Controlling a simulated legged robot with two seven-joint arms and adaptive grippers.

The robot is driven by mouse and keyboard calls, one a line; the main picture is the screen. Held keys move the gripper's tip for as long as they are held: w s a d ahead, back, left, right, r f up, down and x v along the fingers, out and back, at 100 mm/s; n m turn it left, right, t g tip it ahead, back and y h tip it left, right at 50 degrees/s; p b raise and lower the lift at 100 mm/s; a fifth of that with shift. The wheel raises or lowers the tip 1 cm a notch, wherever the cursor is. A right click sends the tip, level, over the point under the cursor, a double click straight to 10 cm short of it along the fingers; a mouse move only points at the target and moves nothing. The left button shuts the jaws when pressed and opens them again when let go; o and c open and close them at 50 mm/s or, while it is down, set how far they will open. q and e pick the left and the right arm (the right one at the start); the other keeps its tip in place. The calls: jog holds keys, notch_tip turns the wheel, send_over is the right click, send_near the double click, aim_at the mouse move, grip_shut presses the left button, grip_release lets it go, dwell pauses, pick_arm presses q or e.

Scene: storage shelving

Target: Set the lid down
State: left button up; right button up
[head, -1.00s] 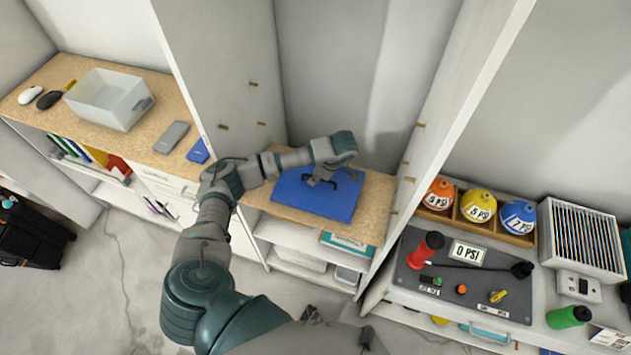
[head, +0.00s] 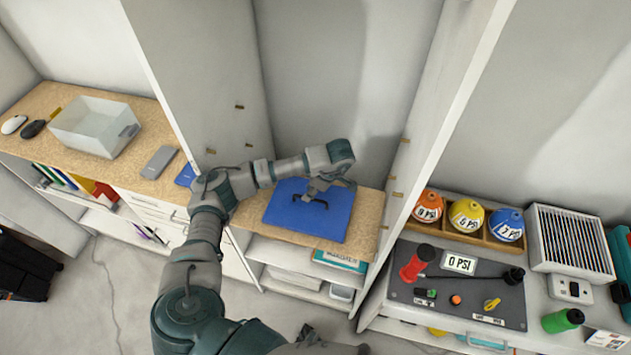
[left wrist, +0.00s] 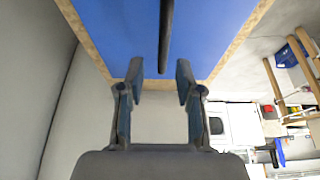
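The lid is a flat blue panel (head: 333,218) with a black bar handle (head: 308,201). It lies on the wood-coloured shelf top in the middle bay of the head view. My left gripper (head: 318,189) is just above and behind the handle. In the left wrist view my left gripper (left wrist: 158,82) has its two fingers apart, with a clear gap. The near end of the handle (left wrist: 165,40) appears between the fingertips, not gripped. At the bottom of the head view, grey and dark parts may be my right gripper, but its state is unclear.
Tall grey partitions stand on both sides of the bay. To the right are coloured PSI spheres (head: 466,215) and a grey control panel (head: 455,285). Bare shelf top (head: 368,215) shows beside the lid.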

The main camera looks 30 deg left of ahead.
pick_arm(q)
jog(key=v, duration=0.6)
jog(key=shift+d+r+p, duration=0.25)
jog(key=shift+r+p, duration=0.15)
jog(key=shift+p, duration=0.05)
pick_arm(e)
jog(key=shift+r, duration=0.6)
pick_arm(q)
jog(key=shift+d, duration=0.15)
